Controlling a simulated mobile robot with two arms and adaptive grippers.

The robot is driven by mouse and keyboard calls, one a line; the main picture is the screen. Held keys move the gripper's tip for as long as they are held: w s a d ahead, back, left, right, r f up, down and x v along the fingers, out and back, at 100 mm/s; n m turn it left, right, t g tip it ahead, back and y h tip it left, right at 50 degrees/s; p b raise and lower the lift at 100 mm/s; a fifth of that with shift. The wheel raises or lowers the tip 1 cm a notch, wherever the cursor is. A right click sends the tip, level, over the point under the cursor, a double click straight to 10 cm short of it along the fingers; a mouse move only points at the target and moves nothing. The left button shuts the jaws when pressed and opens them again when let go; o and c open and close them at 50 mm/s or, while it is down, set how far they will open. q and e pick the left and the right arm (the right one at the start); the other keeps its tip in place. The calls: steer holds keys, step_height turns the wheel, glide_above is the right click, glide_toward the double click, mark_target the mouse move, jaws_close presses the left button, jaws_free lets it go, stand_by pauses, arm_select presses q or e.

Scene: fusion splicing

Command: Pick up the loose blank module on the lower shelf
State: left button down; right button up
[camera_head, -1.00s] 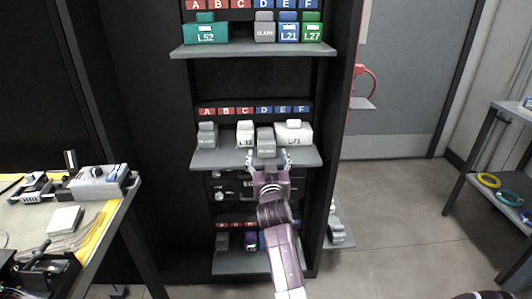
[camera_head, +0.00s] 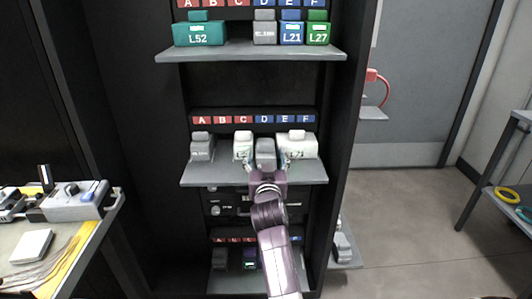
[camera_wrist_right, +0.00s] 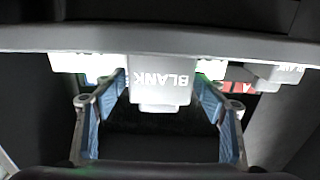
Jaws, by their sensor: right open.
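A grey blank module (camera_head: 265,154) sits near the front of the middle shelf (camera_head: 215,175), between two white modules. My right gripper (camera_head: 265,167) is open in front of it, with one finger at each side. In the right wrist view the label BLANK shows upside down on the module (camera_wrist_right: 160,82), which lies between the blue-padded fingertips of my gripper (camera_wrist_right: 162,88). Small gaps seem to remain between pads and module. Another grey blank module (camera_head: 202,148) stands at the shelf's left end. My left gripper is not in view.
A white module (camera_head: 243,147) stands close to the left, and the white L71 module (camera_head: 298,147) close to the right. An upper shelf (camera_head: 240,53) holds more modules, and a lowest shelf (camera_head: 228,283) lies below. A workbench (camera_head: 75,240) stands at the left.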

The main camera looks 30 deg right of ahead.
steer(key=shift+s+a+r, duration=0.15)
steer(key=c, duration=1.2)
steer(key=shift+c, duration=0.5)
steer(key=shift+r, duration=0.1)
